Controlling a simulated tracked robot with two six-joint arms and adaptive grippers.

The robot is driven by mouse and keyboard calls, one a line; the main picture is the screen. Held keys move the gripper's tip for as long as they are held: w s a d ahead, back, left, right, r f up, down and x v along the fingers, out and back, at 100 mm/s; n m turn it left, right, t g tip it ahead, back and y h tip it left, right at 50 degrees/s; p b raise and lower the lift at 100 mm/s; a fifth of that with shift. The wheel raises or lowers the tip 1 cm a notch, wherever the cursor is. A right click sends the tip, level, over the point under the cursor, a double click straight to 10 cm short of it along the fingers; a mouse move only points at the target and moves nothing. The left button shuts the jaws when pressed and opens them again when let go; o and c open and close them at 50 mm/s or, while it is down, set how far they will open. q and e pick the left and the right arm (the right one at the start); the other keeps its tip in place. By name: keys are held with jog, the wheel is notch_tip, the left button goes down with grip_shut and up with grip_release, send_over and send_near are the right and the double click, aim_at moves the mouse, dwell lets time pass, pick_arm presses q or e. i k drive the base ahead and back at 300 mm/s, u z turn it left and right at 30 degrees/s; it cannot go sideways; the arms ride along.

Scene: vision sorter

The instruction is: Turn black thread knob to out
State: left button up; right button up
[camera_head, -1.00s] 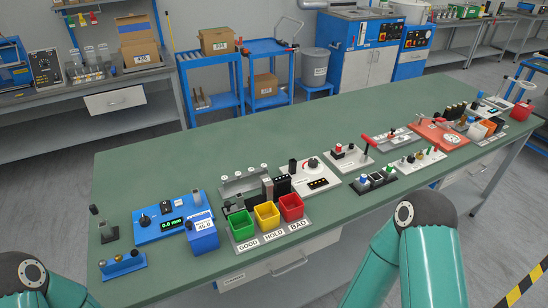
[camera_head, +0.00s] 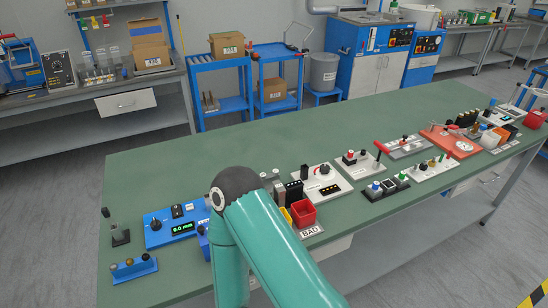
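A blue panel (camera_head: 170,228) lies at the left end of the green bench. Another black-and-white round knob (camera_head: 324,169) sits on a white panel (camera_head: 335,187) further right. No lettering is readable that tells which knob is the thread knob or how it is set. A teal arm of mine, apparently the right, covers the bench right of the blue panel. Its elbow is up and neither gripper shows in view.
A red BAD bin (camera_head: 304,215) stands just right of my arm; the bins beside it are mostly hidden. A small blue block with pegs (camera_head: 134,268) and a black stand (camera_head: 118,235) are at the left edge. The bench's back strip is clear.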

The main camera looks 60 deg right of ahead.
aim_at(324, 169)
jog(key=z, duration=0.5)
jog(key=i, duration=0.1)
jog(key=u, duration=1.1)
jog(key=k, duration=2.25)
jog(key=z, duration=1.1)
jog(key=i, duration=1)
jog(key=z, duration=0.1)
